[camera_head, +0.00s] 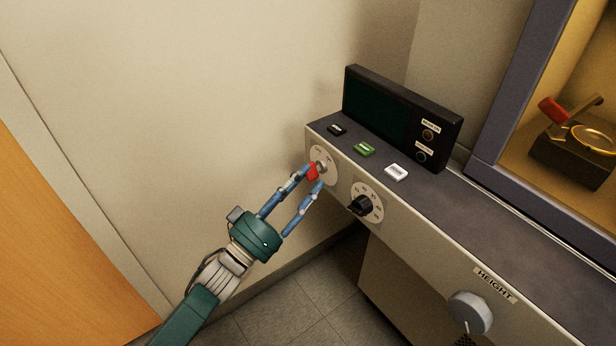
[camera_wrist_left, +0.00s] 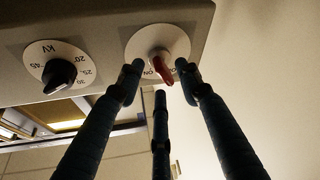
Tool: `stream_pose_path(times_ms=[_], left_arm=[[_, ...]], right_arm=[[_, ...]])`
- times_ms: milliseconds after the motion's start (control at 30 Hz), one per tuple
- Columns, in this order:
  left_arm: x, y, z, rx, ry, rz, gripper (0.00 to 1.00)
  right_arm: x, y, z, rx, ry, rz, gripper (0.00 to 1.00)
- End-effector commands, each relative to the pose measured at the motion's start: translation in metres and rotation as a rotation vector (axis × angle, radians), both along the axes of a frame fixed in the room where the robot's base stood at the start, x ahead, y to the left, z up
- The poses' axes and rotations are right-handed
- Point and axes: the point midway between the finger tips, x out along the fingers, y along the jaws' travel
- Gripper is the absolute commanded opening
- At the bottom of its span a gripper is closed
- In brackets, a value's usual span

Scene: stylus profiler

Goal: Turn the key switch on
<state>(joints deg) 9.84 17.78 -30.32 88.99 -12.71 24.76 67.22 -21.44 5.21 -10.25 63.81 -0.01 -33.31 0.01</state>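The key switch is a red key (camera_head: 313,172) on a round white dial (camera_head: 329,166) at the left end of the console's front face. In the left wrist view, the red key (camera_wrist_left: 162,70) sits at the middle of its dial, beside a partly covered "ON" label. My left gripper (camera_head: 312,177) is in front of the dial, its blue fingers spread. In the left wrist view, the fingertips (camera_wrist_left: 162,82) stand around the key with gaps to it. Contact with the dial cannot be told. My right gripper is not in view.
A black kV knob (camera_head: 361,206) is just right of the key switch. Black, green (camera_head: 364,149) and white (camera_head: 397,172) buttons and a dark display (camera_head: 385,110) are on top. A grey height knob (camera_head: 470,313) is further right. Left of the console is bare wall.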

Motion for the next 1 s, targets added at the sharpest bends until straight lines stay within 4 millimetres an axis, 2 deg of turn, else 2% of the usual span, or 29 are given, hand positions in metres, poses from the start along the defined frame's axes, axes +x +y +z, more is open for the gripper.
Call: stream_pose_path(times_ms=[200,467,633,667,1000], left_arm=[[0.0113,-0.0100,0.0049,0.001,0.000,0.001,0.35],[0.0120,-0.0108,0.0049,0.001,0.002,0.001,0.35],[0.0119,-0.0106,0.0049,0.001,0.001,0.000,0.04],[0.0118,-0.0106,0.0049,0.001,0.001,0.000,0.00],[0.0121,-0.0102,0.0036,0.015,-0.018,0.000,0.00]], right_arm=[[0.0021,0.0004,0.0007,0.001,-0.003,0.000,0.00],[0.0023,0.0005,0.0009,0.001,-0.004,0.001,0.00],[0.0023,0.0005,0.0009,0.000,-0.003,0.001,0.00],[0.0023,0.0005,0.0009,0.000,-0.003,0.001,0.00],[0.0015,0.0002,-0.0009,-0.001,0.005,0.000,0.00]])
